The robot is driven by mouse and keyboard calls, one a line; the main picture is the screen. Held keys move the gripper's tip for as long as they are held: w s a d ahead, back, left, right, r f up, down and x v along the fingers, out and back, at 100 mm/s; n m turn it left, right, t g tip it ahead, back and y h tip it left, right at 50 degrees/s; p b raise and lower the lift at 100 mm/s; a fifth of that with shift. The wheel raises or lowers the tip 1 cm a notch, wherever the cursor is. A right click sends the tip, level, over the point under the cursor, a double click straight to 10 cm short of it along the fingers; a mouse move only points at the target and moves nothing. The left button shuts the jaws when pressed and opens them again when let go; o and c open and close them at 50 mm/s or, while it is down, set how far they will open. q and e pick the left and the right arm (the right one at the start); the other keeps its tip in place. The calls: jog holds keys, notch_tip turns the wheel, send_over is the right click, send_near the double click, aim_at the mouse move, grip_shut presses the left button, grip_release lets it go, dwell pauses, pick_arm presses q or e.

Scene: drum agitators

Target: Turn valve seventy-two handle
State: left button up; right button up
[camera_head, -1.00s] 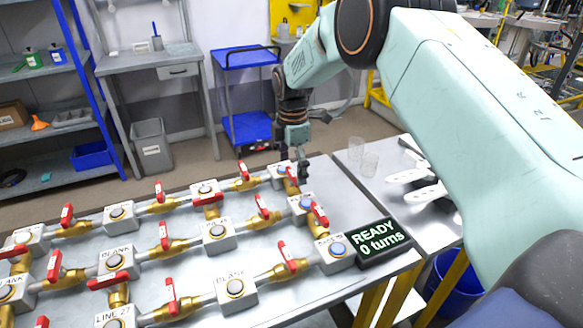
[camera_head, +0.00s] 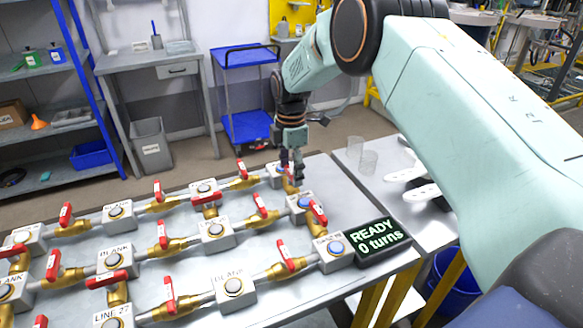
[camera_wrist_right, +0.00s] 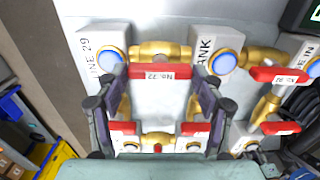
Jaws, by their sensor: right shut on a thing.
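The valve handle labelled No.72 is a red bar (camera_wrist_right: 155,72) on a brass valve body (camera_wrist_right: 160,50), between a box marked LINE 29 (camera_wrist_right: 88,60) and a box whose label ends in ANK (camera_wrist_right: 225,42). My right gripper (camera_head: 292,174) reaches down to it at the far right corner of the bench. In the wrist view its two dark fingers (camera_wrist_right: 160,78) stand at either end of the red bar, shut on it. In the head view the gripper mostly hides this handle. My left gripper is not in view.
A black display (camera_head: 378,241) reads READY, 0 turns. Several other red-handled valves and grey boxes with round buttons crowd the grey bench (camera_head: 300,285), close around my right gripper.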

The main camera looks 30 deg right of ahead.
jog(key=shift+w+r, duration=0.1)
jog(key=shift+r, duration=0.1)
jog(key=shift+c, duration=0.2)
jog(key=shift+d+m, duration=0.1)
jog(key=shift+m, duration=0.3)
jog(key=m+p, duration=0.2)
jog(key=shift+r+m, duration=0.1)
jog(key=shift+m, duration=0.3)
jog(key=m+p, duration=0.1)
jog(key=m, duration=0.3)
jog(key=shift+w+m, duration=0.1)
jog(key=shift+m, duration=0.2)
jog(key=m+p, duration=0.1)
jog(key=m, duration=0.8)
jog(key=shift+m, duration=0.3)
